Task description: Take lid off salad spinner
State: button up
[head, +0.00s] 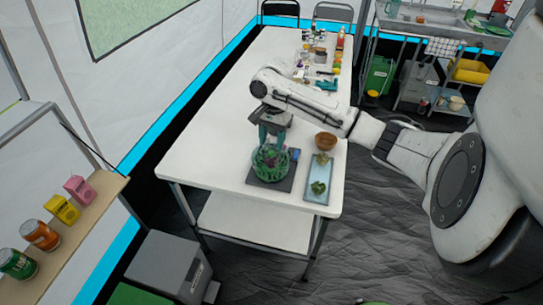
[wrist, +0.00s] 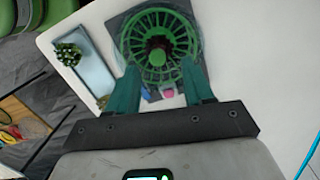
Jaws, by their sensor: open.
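The salad spinner (head: 269,163) is a round green vessel on a dark square mat (head: 254,182) near the front of the white table. In the wrist view, the spinner (wrist: 184,38) shows green spokes around a reddish-brown round piece at its centre. I cannot tell where the lid ends and the bowl begins. My gripper (head: 273,146) points down just above the spinner, its teal fingers apart and empty. In the wrist view, my gripper (wrist: 161,68) has its fingertips overlapping the spinner's near rim; I cannot tell whether they touch it.
A pale blue tray (head: 316,190) with green leafy pieces (head: 318,187) lies to the right of the mat. A brown bowl (head: 326,141) stands behind the tray. A small blue item (head: 295,154) sits by the spinner. Several items crowd the table's far end; its left side is clear.

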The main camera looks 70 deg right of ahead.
aim_at(272, 152)
jog(key=shift+s+a+f, duration=0.1)
jog(key=shift+a+f, duration=0.05)
jog(key=shift+f, duration=0.75)
jog(key=shift+a+f, duration=0.15)
jog(key=shift+f, duration=0.75)
jog(key=shift+c, duration=0.3)
grip_shut()
